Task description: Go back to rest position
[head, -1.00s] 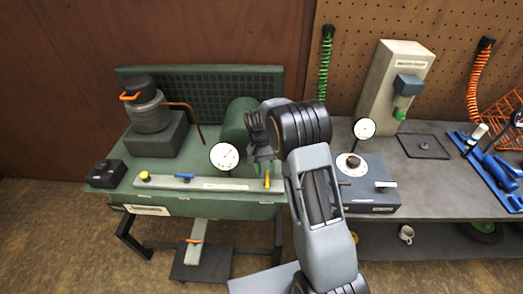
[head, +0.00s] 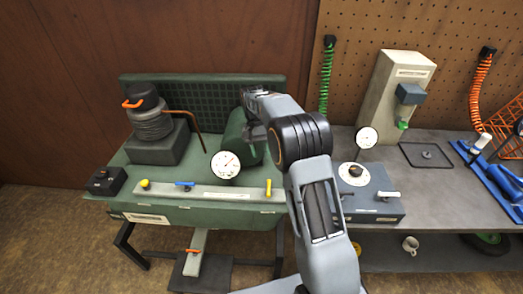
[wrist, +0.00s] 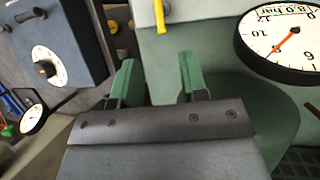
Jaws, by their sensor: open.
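My gripper (wrist: 157,80) shows in the wrist view with its two green fingers apart and nothing between them. In the head view my arm reaches over the right part of the green lift bench (head: 120,190), and the gripper is largely hidden by the arm. A round white pressure gauge (head: 226,165) stands just left of the arm; it also fills the upper right of the wrist view (wrist: 285,38). The yellow lever (head: 268,187) at the right end of the front strip stands upright.
A blue-grey box with a dial (head: 370,205) stands on the grey workbench (head: 455,195) right of my arm. A second gauge (head: 367,138) and a beige post (head: 385,95) are behind it.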

